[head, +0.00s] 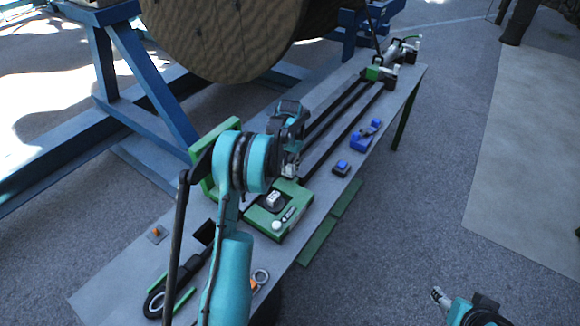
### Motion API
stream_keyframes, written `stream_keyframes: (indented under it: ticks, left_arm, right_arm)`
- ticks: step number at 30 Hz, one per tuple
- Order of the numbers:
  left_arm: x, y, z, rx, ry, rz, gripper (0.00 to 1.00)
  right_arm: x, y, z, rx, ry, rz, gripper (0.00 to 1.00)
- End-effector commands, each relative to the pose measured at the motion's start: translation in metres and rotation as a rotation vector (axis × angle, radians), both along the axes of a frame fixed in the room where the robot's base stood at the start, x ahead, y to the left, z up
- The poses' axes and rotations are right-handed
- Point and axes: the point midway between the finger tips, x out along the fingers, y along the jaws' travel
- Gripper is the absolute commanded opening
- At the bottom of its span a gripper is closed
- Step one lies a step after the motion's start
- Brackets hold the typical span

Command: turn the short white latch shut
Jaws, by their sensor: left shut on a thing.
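A green box (300,219) lies on the grey bench, with a black disc and a white block (273,198) on its top. A short white bar (288,214), which looks like the latch, and a round white knob (276,225) sit near its front edge. My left gripper (291,171) points down at the back of the green box. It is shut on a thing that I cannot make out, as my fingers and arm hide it. My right gripper (437,296) hangs over the floor at the lower right, away from the bench; its fingers are too small to read.
A green frame (207,188) stands behind my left arm. Blue blocks (341,168) and a blue clamp-like part (364,137) lie to the right on the bench (110,288). Dark rails run to green-and-white fittings (378,73) at the far end. A large reel (220,35) stands behind.

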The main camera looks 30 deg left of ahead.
Motion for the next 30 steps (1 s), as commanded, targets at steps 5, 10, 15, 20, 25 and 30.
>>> stream_keyframes:
  ticks: [5, 10, 15, 20, 25, 30]
  left_arm:
    - [0.0002, 0.0, 0.0001, 0.0, -0.001, -0.076, 0.0]
    - [0.0002, 0.0001, 0.0001, 0.0, -0.001, -0.116, 0.0]
    - [0.0002, 0.0001, 0.0001, 0.0, -0.001, -0.13, 0.0]
    - [0.0002, 0.0001, 0.0001, 0.0, 0.0, -0.131, 0.0]
    - [0.0001, 0.0001, 0.0001, 0.0, 0.0, -0.131, 0.0]
    - [0.0001, 0.0, 0.0001, 0.0, 0.0, -0.13, 0.45]
  right_arm:
    - [0.0, 0.0, 0.0006, 0.0, 0.0, 0.0, 0.58]
    - [0.0, 0.0, 0.0007, 0.0, 0.0, 0.0, 0.58]
    - [0.0001, 0.0, 0.0008, 0.0, 0.0, 0.0, 0.58]
    - [0.0001, 0.0, 0.0008, 0.0, 0.0, 0.0, 0.58]
    - [0.0001, 0.0, 0.0008, 0.0, 0.0, 0.0, 0.58]
    - [0.0001, 0.0, 0.0008, 0.0, 0.0, 0.0, 0.58]
